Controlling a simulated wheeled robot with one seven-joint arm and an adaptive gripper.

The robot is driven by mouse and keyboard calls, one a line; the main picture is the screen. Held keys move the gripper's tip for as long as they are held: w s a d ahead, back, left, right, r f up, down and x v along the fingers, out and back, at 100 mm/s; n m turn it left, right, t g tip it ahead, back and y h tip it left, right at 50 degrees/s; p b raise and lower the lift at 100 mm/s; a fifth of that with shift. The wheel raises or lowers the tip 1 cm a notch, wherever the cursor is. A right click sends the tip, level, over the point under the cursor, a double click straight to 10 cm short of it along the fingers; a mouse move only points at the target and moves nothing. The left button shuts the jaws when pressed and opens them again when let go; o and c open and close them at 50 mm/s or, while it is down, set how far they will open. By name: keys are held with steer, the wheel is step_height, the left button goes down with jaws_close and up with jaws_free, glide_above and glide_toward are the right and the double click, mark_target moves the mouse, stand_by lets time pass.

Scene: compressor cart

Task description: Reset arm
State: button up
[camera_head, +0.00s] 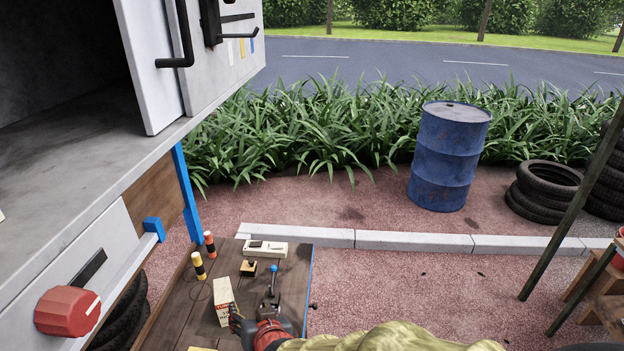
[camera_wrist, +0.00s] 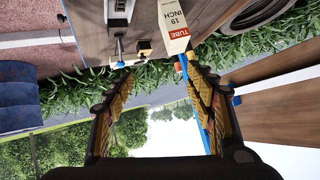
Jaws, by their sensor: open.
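My gripper (camera_head: 240,322) is low over the wooden cart top (camera_head: 187,302) in the head view, beside a cream and red box (camera_head: 223,301). In the wrist view my gripper (camera_wrist: 155,72) shows two yellow and black fingers spread apart with nothing between them. The box, marked 19 INCH TUBE (camera_wrist: 174,22), stands beyond the right fingertip there. Contact between finger and box cannot be told. My arm comes in from the bottom of the head view.
A blue-knobbed lever (camera_head: 272,283), a cream device (camera_head: 265,248) and two striped cylinders (camera_head: 199,266) (camera_head: 210,244) are on the cart. A large grey cabinet (camera_head: 85,200) stands left. A blue barrel (camera_head: 449,155) and tyres (camera_head: 545,190) are farther right. Paving right of the cart is mostly clear.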

steer(key=d+r, duration=0.7)
steer(key=d, duration=0.1)
steer(key=s+d+r+m+g+h, duration=0.1)
steer(key=s+d+r+g+h, duration=0.1)
steer(key=s+d, duration=0.7)
steer(key=s+d+r+m+g+h, duration=0.1)
steer(key=s+d+r+g+h, duration=0.1)
steer(key=s+d, duration=0.8)
steer(key=d+r+h, duration=0.1)
steer(key=d+r, duration=0.1)
steer(key=d, duration=0.4)
steer(key=shift+d, duration=0.2)
steer(key=shift+r, duration=0.1)
steer(key=shift+c, duration=0.7)
